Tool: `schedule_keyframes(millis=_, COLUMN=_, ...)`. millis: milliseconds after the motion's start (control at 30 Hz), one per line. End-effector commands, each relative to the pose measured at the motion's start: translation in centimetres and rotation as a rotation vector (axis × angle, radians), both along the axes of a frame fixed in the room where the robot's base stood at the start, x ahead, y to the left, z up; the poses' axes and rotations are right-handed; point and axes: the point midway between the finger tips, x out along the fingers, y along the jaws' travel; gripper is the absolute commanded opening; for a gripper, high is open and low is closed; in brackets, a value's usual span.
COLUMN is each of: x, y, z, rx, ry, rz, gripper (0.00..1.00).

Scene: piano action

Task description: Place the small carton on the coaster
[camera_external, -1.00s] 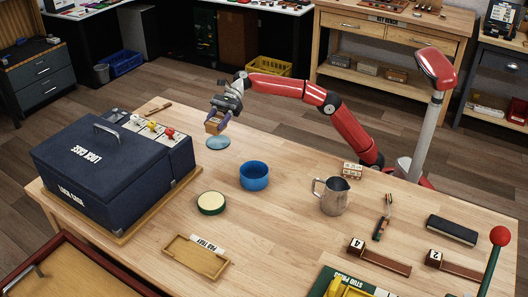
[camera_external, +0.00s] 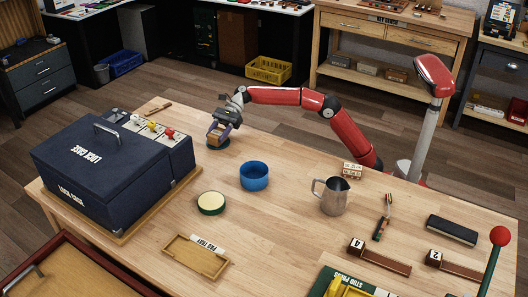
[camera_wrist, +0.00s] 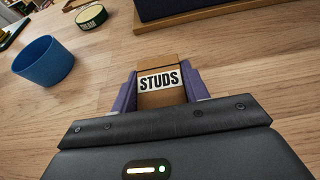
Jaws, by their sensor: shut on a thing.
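The small carton (camera_external: 215,138) is a brown box, with a STUDS label facing up in the wrist view (camera_wrist: 160,82). My gripper (camera_external: 221,133) is shut on it, with a purple finger on each side of the carton in the wrist view. The coaster (camera_external: 221,147) is a flat blue-grey disc on the table. The carton is over the coaster and hides most of it; I cannot tell whether they touch. I cannot make out the coaster in the wrist view.
The blue bowl (camera_external: 254,177) and a round tin (camera_external: 211,203) stand nearby towards the front. The dark lock case (camera_external: 100,170) is to the left. A metal jug (camera_external: 333,197) stands to the right. Bare table lies between the coaster and the bowl.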

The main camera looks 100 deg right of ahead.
Motion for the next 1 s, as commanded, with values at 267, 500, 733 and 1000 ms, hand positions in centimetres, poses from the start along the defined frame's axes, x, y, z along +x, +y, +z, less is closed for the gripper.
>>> schedule_keyframes(millis=267, x=0.0, y=0.0, z=-0.2, rx=-0.001, ry=-0.001, rz=0.000, gripper=0.52)
schedule_keyframes(millis=500, x=0.0, y=0.0, z=-0.2, rx=0.000, ry=0.000, rz=0.000, gripper=0.67)
schedule_keyframes(millis=733, x=-0.1, y=-0.1, z=0.2, rx=0.000, ry=0.000, rz=-0.001, gripper=0.67)
schedule_keyframes(millis=1000, x=-3.2, y=-3.3, z=2.1, rx=-0.001, ry=-0.001, rz=-0.004, gripper=0.67)
